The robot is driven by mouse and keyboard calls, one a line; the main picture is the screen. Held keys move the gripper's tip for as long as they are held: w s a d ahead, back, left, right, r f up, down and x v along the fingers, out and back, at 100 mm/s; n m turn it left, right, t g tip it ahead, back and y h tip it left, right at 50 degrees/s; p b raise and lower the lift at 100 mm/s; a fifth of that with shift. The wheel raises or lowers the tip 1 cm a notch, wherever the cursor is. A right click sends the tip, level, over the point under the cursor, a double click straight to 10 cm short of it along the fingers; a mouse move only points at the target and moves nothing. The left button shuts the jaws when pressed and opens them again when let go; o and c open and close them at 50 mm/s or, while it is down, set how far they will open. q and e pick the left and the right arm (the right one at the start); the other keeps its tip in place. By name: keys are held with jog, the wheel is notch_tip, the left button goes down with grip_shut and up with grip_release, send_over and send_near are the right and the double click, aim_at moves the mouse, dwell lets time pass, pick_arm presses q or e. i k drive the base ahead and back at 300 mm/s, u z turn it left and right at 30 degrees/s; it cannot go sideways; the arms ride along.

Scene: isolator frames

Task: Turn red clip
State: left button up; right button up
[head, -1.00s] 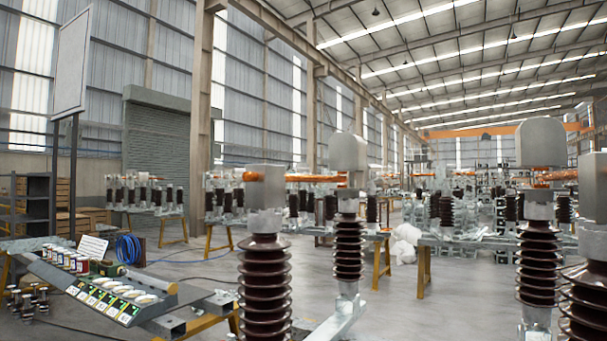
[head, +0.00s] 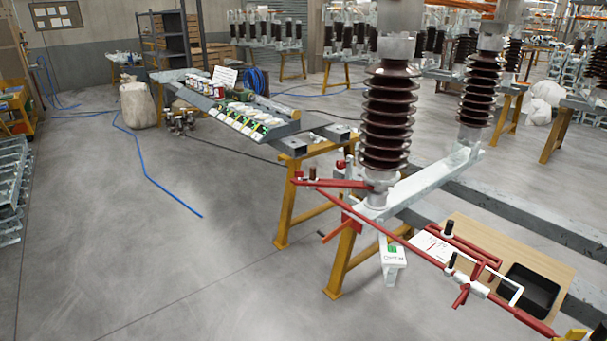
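A long red rod (head: 400,243) runs low along the isolator frame, from its near left end to the bottom right. A red bracket with black knobs (head: 470,245) and a silver clamp with small red handles (head: 472,288) sit on the right part. I cannot tell which red part is the clip. A white box with a green "OPEN" label (head: 393,258) hangs below the rod. Neither of my grippers shows.
Brown insulators (head: 388,118) stand on the galvanised beam (head: 430,182) over yellow trestles (head: 343,262). A wooden board (head: 545,262) with a black tray (head: 532,290) lies at the right. A parts bench (head: 305,125) stands behind.

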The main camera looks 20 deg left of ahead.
aim_at(298, 173)
jog(key=k, duration=0.65)
jog(key=u, duration=0.7)
jog(key=i, duration=1.15)
jog(key=u, duration=0.45)
jog(key=i, duration=1.3)
jog(key=z, duration=0.45)
